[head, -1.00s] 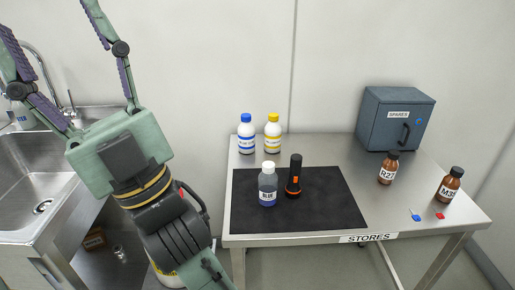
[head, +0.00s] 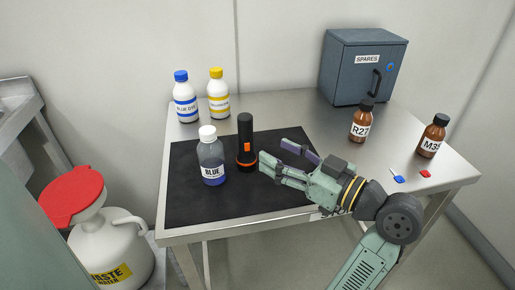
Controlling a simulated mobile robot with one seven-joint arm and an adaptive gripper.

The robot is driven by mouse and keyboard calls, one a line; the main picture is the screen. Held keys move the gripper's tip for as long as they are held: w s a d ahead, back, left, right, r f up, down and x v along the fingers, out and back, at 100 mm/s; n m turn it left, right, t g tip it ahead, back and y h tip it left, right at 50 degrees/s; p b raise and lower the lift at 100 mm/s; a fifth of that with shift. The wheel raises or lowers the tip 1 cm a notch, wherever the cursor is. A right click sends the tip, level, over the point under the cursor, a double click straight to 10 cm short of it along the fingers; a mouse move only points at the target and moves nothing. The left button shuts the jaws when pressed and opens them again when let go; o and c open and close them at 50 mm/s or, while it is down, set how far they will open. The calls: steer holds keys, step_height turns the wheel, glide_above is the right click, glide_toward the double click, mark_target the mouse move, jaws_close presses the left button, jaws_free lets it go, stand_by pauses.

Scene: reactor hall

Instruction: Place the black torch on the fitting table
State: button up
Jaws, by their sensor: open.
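The black torch (head: 245,130), with an orange switch and band, stands upright on a black mat (head: 190,205) on the table labelled STORES in the earlier frame. My gripper (head: 272,163) is open, with its fingers pointing left towards the lower part of the torch. The fingertips are close to the torch's right side; I cannot tell whether they touch it. A clear bottle labelled BLUE (head: 211,160), with a white cap, stands just left of the torch. No table marked as the fitting table is in view.
A blue-capped bottle (head: 185,97) and a yellow-capped bottle (head: 218,95) stand behind the mat. Brown bottles R27 (head: 361,121) and M35 (head: 432,136), blue and red tags and a SPARES cabinet (head: 363,68) are on the right. A waste container (head: 110,245) stands lower left.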

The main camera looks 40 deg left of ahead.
mark_target(251, 136)
steer(key=a, duration=0.4)
steer(key=shift+a+r+p, duration=0.1)
steer(key=shift+a+p, duration=0.25)
steer(key=shift+p, duration=0.05)
steer(key=shift+w+a+r+p, duration=0.15)
steer(key=shift+a+p, duration=0.2)
steer(key=shift+a, duration=0.55)
steer(key=shift+w+a+f+p, duration=0.15)
steer(key=shift+a+p, duration=0.15)
steer(key=shift+a, duration=0.6)
steer(key=shift+w+a+r+p, duration=0.15)
steer(key=shift+a+p, duration=0.2)
steer(key=shift+a, duration=0.55)
steer(key=shift+c, duration=0.3)
jaws_close()
